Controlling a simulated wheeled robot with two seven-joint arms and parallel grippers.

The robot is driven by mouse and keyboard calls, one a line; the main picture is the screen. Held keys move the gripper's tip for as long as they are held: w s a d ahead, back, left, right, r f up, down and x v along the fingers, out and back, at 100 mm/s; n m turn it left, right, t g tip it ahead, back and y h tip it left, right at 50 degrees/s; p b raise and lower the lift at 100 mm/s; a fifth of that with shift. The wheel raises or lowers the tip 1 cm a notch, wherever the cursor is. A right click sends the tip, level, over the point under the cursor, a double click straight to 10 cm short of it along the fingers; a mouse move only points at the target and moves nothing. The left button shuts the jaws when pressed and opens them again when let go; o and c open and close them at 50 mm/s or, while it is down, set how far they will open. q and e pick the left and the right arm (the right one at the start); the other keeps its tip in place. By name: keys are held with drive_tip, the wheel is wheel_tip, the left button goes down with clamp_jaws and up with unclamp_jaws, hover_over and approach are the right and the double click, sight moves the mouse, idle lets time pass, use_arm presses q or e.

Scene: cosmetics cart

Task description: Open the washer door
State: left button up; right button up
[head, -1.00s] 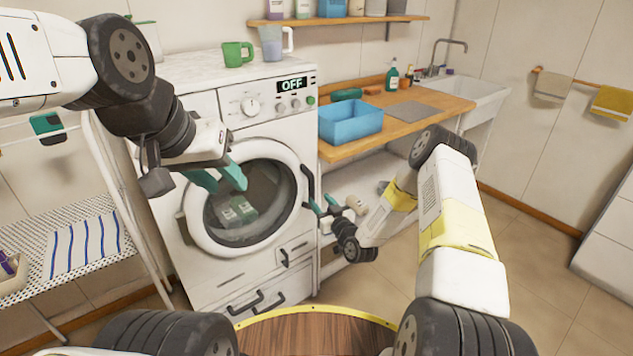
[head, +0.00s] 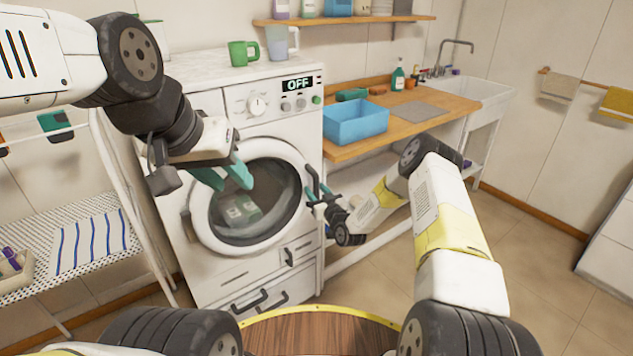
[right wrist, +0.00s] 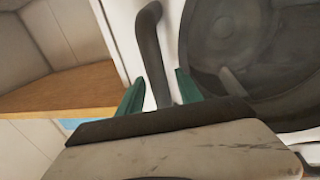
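The white washer (head: 285,125) stands against the wall with its display reading OFF. Its round glass door (head: 245,205) looks closed, with pale-labelled items dimly visible behind the glass. A dark curved door handle (head: 310,177) is at the door's right side. My right gripper (head: 318,199) is at the handle's lower part. In the right wrist view, the handle (right wrist: 152,45) runs down between the two spread green fingers (right wrist: 160,92); contact cannot be told. My left gripper (head: 222,177) is open and empty, in front of the door's upper left.
A wooden counter (head: 445,98) with a blue bin (head: 355,122) is to the right of the washer, near my right arm. A white perforated rack (head: 35,232) stands at the left. A round wooden surface (head: 320,330) is low in front. Floor at the right is clear.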

clamp_jaws()
idle(1.2)
